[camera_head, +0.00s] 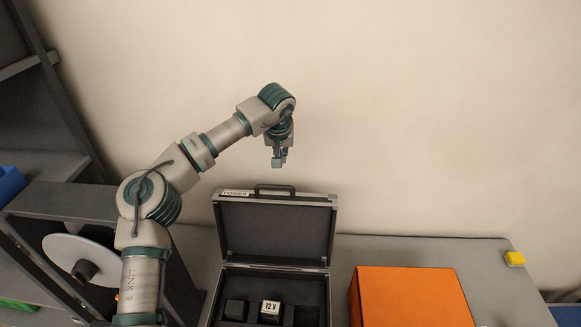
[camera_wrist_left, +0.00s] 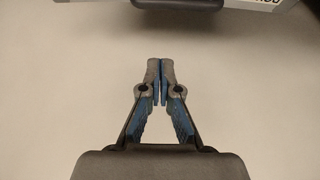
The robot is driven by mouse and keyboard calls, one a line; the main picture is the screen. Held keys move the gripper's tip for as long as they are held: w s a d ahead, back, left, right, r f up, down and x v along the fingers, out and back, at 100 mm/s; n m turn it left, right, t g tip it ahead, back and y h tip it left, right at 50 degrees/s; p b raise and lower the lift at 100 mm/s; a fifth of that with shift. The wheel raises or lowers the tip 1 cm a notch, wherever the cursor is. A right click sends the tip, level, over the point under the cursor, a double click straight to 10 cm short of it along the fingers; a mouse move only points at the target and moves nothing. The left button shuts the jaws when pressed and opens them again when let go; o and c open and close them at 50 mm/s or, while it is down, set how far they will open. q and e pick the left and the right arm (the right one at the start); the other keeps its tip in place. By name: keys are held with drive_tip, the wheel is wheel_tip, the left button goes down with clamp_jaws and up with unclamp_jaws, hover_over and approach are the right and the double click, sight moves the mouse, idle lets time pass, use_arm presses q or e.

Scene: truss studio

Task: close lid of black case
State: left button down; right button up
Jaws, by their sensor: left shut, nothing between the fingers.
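The black case (camera_head: 215,310) stands on the table with its lid (camera_head: 275,228) open and upright. A carry handle (camera_head: 275,187) sits on the lid's top edge, beside a label reading POWER. Inside the case are dark blocks and one block marked 12 V (camera_head: 270,308). My left gripper (camera_head: 277,162) is above the lid's top edge, apart from it. In the left wrist view the gripper (camera_wrist_left: 160,65) has its fingers together with nothing between them. The lid's edge (camera_wrist_left: 115,3) and the handle (camera_wrist_left: 178,3) show at the top of that view. My right gripper is not in view.
An orange box (camera_head: 412,297) stands on the table right of the case. A yellow block (camera_head: 514,258) lies at the table's far right corner. A dark frame with a grey disc (camera_head: 75,252) is at the left. The wall behind is bare.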

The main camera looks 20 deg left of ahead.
use_arm(q)
drive_tip(key=f+p, duration=0.1)
drive_tip(key=f, duration=0.3)
drive_tip(key=f+p, duration=0.1)
drive_tip(key=f, duration=0.4)
drive_tip(key=shift+w+p, duration=0.2)
drive_tip(key=shift+p, duration=0.1)
drive_tip(key=shift+s, duration=0.15)
drive_tip(key=shift+f, duration=0.1)
drive_tip(key=shift+w+d, duration=0.1)
drive_tip(key=shift+w, duration=0.15)
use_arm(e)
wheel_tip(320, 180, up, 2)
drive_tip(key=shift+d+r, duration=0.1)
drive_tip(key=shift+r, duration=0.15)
